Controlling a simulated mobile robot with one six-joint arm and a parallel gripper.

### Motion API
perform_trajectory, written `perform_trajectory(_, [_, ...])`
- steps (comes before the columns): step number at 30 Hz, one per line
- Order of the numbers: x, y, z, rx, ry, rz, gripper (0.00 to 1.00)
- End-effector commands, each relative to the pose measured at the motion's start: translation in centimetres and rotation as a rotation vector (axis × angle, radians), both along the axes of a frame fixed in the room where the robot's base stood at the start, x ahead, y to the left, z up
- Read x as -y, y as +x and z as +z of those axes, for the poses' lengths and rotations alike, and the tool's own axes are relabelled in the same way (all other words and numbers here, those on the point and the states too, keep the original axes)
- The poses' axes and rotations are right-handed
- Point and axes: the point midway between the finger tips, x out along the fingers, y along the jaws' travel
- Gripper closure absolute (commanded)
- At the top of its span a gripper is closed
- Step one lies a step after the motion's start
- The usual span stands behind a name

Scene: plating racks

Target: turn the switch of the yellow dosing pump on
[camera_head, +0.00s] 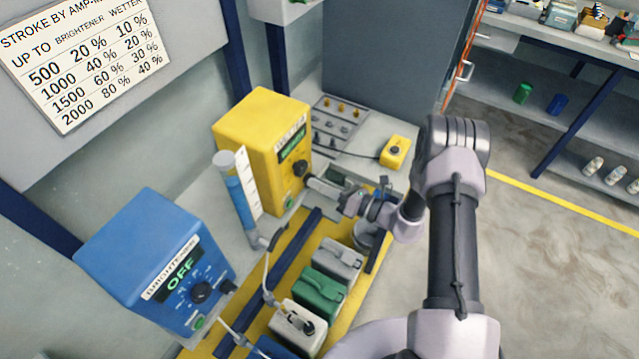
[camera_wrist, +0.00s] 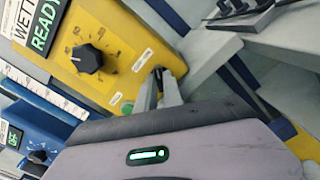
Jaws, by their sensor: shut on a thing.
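The yellow dosing pump (camera_head: 247,125) stands on the bench in the head view. It also fills the upper left of the wrist view (camera_wrist: 110,22). Its display (camera_wrist: 47,27) reads READY in the wrist view. A black dial knob (camera_wrist: 87,58) sits on its front face, with its scale around it. My gripper (camera_head: 311,181) is at the right edge of the front face, beside the dial. In the wrist view my gripper (camera_wrist: 159,78) is shut at the face, on what appears to be the pump's switch. The fingers hide most of that switch.
A blue pump (camera_head: 145,250) labelled brightener shows OFF at the front left. A clear tube (camera_head: 235,195) with blue liquid stands between the pumps. Several jugs (camera_head: 318,290) stand below. A yellow box (camera_head: 395,151) lies behind my gripper. The floor at right is open.

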Motion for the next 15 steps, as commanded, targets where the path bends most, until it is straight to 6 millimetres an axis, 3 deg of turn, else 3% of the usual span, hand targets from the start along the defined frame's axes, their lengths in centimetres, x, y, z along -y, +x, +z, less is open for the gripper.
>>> perform_trajectory(1, [-0.02,-0.09,-0.11,-0.003,0.0,0.001,0.85])
perform_trajectory(4, [-0.02,-0.08,-0.08,-0.002,0.0,0.001,0.67])
perform_trajectory(15, [0.0,-0.03,-0.03,0.0,0.0,0.0,0.67])
